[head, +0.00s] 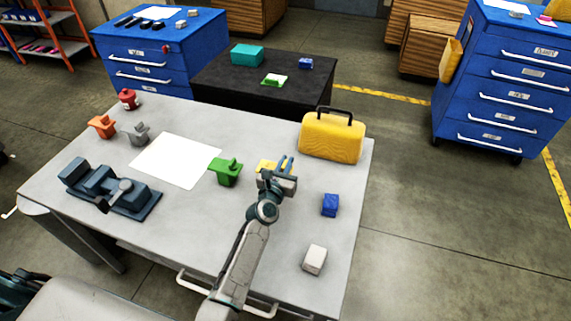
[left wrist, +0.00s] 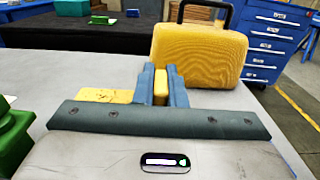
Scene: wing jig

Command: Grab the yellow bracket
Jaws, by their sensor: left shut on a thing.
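The yellow bracket (head: 266,165) is at the far side of the grey worktable (head: 262,225), left of the yellow case. My left gripper (head: 284,167) is at the bracket's right end. In the left wrist view the gripper (left wrist: 161,82) has its two blue fingers shut on an upright yellow part of the bracket. The bracket's flat yellow plate (left wrist: 104,95) shows to the left of the fingers. Part of the bracket is hidden behind the gripper body. I cannot tell if it touches the table. My right gripper is not in view.
A yellow case (head: 331,138) stands close behind the gripper. A green bracket (head: 226,172) is just left, beside a white sheet (head: 176,160). A blue block (head: 330,205) and a white block (head: 314,259) lie right. A dark blue vise (head: 110,190) sits at the left.

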